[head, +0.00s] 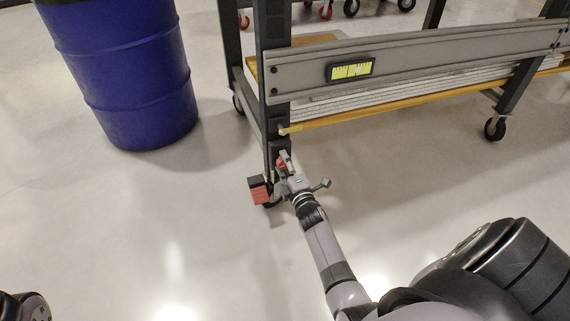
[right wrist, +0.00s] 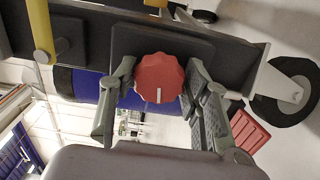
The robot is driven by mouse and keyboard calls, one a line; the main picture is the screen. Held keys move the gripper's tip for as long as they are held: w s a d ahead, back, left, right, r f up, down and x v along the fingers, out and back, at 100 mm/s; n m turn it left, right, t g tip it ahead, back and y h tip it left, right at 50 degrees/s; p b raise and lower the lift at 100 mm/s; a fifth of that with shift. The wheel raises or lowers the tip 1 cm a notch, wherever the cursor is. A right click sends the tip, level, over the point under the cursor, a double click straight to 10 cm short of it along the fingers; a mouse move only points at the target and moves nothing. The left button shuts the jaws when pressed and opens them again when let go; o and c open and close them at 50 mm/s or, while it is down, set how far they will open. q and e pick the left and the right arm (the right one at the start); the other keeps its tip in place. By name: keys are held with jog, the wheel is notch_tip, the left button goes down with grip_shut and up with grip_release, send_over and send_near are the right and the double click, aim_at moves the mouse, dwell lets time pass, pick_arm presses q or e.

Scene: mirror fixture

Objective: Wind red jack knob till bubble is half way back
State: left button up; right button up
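The red jack knob (right wrist: 159,78) is ribbed with a white line pointing down in the right wrist view. It sits on a dark plate on the fixture's leg and also shows small in the head view (head: 282,163). My right gripper (right wrist: 160,82) has one finger on each side of the knob, close to its rim. Narrow gaps seem to show, so it looks open around the knob. The yellow-green level (head: 350,71) is on the grey rail; its bubble looks like a pale patch right of the middle, too small to read exactly. My left gripper is not in view.
A blue drum (head: 125,75) stands left of the fixture. A red block (head: 259,192) sits low by the leg, near a caster (right wrist: 287,90). A yellow bar (head: 390,107) runs below the grey rail (head: 440,58). The floor in front is clear.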

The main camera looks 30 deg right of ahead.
jog(key=o, duration=0.3)
jog(key=shift+o, duration=0.2)
jog(key=v, duration=1.2)
